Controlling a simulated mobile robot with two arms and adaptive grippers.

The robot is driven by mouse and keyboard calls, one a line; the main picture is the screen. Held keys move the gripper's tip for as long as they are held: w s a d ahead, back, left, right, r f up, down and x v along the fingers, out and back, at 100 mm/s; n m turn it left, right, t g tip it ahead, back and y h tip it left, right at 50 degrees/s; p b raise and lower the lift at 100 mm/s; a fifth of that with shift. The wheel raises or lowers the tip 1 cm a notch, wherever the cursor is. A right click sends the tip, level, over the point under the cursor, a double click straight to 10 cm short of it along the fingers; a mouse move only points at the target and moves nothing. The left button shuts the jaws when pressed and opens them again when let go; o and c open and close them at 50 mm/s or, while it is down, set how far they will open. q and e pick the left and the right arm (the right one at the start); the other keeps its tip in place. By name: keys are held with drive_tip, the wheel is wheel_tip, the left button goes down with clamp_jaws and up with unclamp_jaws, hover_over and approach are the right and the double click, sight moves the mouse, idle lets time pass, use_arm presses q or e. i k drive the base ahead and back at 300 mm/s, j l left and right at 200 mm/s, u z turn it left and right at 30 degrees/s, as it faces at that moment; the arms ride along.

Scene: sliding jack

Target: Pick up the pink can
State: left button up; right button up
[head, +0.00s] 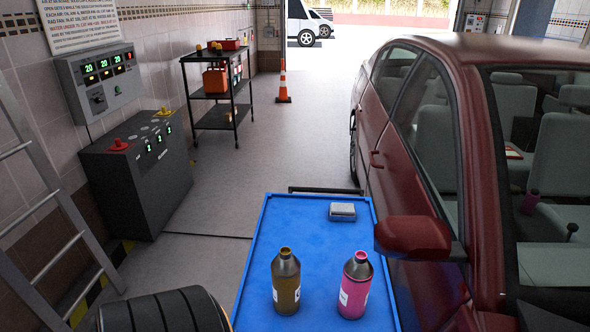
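The pink can (355,286) stands upright on the blue cart top (308,240), near the front right part. It has a dark grey shoulder, a pink neck and a white label on its left side. A similar olive-brown can (286,283) stands upright to its left, with a gap between them. Neither of my grippers shows in the head view, and nothing touches the pink can.
A tire (165,312) is at the lower left, with a ladder (60,210) beyond. Floor behind the cart is clear.

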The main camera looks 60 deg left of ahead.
sight(358, 275)
drive_tip(key=j+u, duration=0.1)
drive_tip(key=u, duration=1.15)
drive_tip(key=z, duration=2.1)
drive_tip(key=u, duration=2.1)
